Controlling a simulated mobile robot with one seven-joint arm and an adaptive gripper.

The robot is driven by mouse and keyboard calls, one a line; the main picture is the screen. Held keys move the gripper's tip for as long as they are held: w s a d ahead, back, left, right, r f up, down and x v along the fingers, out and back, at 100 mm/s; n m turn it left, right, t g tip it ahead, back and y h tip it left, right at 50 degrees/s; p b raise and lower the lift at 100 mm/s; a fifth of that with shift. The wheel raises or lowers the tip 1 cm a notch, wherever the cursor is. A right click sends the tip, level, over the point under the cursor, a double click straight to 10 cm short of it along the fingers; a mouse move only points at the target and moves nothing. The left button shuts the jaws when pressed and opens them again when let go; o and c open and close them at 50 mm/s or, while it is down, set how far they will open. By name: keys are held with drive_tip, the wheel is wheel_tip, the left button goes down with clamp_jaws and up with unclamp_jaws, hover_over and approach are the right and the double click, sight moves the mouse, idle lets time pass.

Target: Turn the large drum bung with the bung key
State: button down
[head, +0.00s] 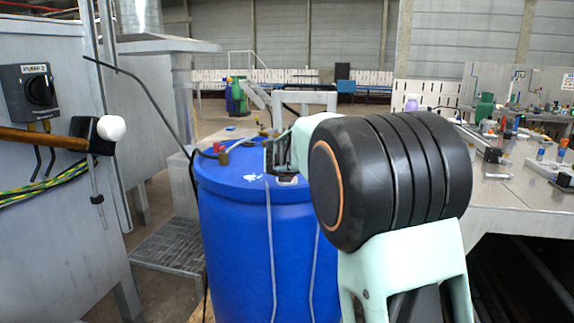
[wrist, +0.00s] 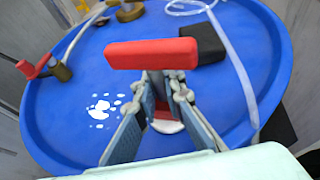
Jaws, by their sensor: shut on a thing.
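The blue drum (head: 235,240) stands upright ahead, and its lid (wrist: 70,120) fills most of the wrist view. My gripper (head: 282,160) is over the right part of the lid in the head view. In the wrist view, my gripper (wrist: 166,82) is shut on the bung key (wrist: 150,53), whose red bar lies crosswise just beyond the fingertips. A red part of the key also shows between the fingers. A pale round piece (wrist: 170,126) shows low between the fingers, perhaps the bung; the fingers and key hide much of it. Whether the key is seated cannot be told.
A brass valve with a red handle (wrist: 58,70) and another brass fitting (wrist: 130,11) stand on the lid. A clear hose (wrist: 238,72) crosses its right side. A black block (wrist: 204,44) is behind the key. A bench (head: 510,190) is right, a grey cabinet (head: 60,220) left.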

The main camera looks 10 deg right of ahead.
drive_tip(key=shift+r, duration=0.1)
drive_tip(key=shift+a+m+h+p, duration=0.15)
drive_tip(key=shift+m+h+p, duration=0.2)
drive_tip(key=shift+m+h, duration=0.4)
drive_tip(key=shift+r+m+g+h+p, duration=0.15)
drive_tip(key=shift+m+g+h+p, duration=0.45)
drive_tip(key=shift+h, duration=0.25)
drive_tip(key=shift+d+m+h, duration=0.2)
drive_tip(key=shift+m+h, duration=0.2)
drive_tip(key=shift+m, duration=0.05)
drive_tip(key=shift+p, duration=0.45)
drive_tip(key=shift+a+m+g+h+p, duration=0.1)
drive_tip(key=shift+m+g+h+p, duration=0.45)
drive_tip(key=shift+p, duration=0.45)
drive_tip(key=m+g+h+p, duration=0.1)
drive_tip(key=p, duration=0.2)
drive_tip(key=shift+m+h, duration=0.25)
drive_tip(key=shift+m, duration=0.1)
drive_tip(key=shift+m+g+h+p, duration=0.3)
drive_tip(key=shift+g+p, duration=0.05)
drive_tip(key=shift+p, duration=0.15)
